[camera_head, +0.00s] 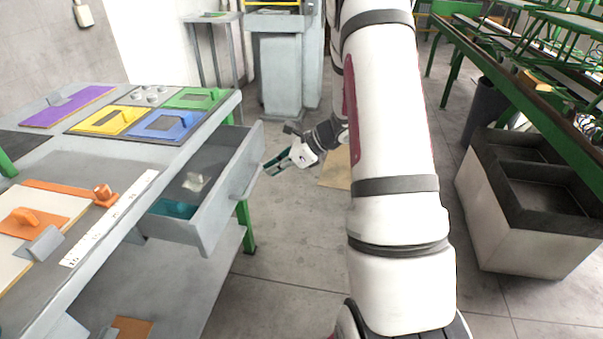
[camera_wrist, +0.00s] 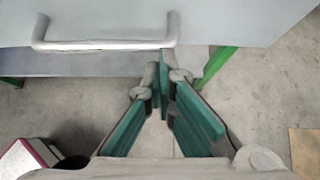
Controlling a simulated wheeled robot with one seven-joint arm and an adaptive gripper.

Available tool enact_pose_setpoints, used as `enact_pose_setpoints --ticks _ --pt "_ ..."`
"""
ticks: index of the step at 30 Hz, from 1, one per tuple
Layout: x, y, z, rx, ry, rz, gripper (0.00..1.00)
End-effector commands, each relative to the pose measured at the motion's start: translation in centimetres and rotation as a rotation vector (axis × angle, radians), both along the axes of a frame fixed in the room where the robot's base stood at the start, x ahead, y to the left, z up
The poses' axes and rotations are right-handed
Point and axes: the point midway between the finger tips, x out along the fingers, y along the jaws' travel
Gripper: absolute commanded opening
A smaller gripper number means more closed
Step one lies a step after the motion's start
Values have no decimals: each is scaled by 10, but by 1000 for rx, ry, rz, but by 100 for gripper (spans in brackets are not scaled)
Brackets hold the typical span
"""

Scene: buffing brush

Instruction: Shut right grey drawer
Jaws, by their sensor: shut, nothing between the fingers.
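The grey drawer (camera_head: 218,218) stands pulled out from the right side of the workbench in the head view. Its inside shows a pale object (camera_head: 196,182) and a teal object (camera_head: 172,208). Its bar handle (camera_head: 246,180) is on the front panel; the handle also fills the upper left of the wrist view (camera_wrist: 105,46), against the grey drawer front (camera_wrist: 230,25). My gripper (camera_head: 268,167) is just outside the drawer front, near the handle. In the wrist view its green-padded fingers (camera_wrist: 165,75) are shut and empty, with tips by the handle's right end. Contact cannot be told.
The workbench top holds purple, yellow, blue and green panels (camera_head: 186,124) and an orange-handled tool (camera_head: 103,195). A grey bin box (camera_head: 490,215) stands at the right beside green racks. The floor (camera_head: 285,260) between bench and my arm is clear.

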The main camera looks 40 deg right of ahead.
Motion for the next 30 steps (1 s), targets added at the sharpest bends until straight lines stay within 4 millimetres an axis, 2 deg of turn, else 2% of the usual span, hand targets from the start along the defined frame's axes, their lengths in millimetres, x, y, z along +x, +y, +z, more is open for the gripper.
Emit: enact_pose_setpoints --ticks 1,6,15,22,30 --pt "12 11 -1 -1 -1 6 0" --pt "47 38 -1 0 0 4 0" --pt "94 74 -1 0 0 3 0" --pt "112 87 0 0 1 1 0" --pt "116 91 0 0 0 0 0"
